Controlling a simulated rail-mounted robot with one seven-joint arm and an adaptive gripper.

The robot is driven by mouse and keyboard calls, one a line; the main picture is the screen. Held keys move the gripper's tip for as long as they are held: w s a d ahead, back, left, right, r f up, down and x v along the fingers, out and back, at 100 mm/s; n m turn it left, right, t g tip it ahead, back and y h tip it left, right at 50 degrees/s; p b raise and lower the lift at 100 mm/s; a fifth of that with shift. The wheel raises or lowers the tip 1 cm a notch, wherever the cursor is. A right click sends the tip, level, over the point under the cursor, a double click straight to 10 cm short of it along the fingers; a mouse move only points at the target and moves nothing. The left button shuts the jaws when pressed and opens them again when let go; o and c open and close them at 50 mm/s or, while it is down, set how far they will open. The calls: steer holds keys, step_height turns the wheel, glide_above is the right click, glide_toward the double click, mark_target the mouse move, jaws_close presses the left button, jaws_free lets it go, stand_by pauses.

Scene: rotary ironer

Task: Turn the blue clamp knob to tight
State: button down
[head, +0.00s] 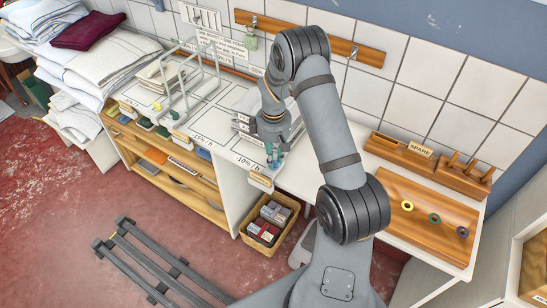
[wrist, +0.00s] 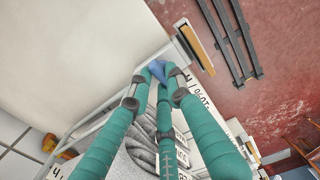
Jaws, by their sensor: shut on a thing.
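The blue clamp knob (wrist: 157,68) shows as a small blue patch between my fingertips in the wrist view. My gripper (wrist: 156,76) has teal fingers with grey joints, and it is shut on the knob. In the head view my gripper (head: 272,157) points down at the front edge of the white worktop, beside the "-10% / h" label. I cannot make out the knob there, and the fingers hide most of it in the wrist view. Its turned position cannot be told.
Grey folded linen (wrist: 142,155) lies close beside my fingers. A wire rack (head: 190,85) stands to the left on the worktop. A basket (head: 268,222) sits below. A wooden tray with rings (head: 432,238) lies at the right.

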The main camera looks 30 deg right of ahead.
steer(key=shift+w+f+m+b, duration=0.1)
steer(key=shift+f+m+b, duration=0.1)
steer(key=shift+m+b, duration=0.35)
steer(key=shift+b, duration=0.35)
steer(key=shift+r, duration=0.25)
steer(key=c, duration=1.7)
jaws_free()
steer(key=shift+o, duration=0.3)
step_height(320, 180, up, 12)
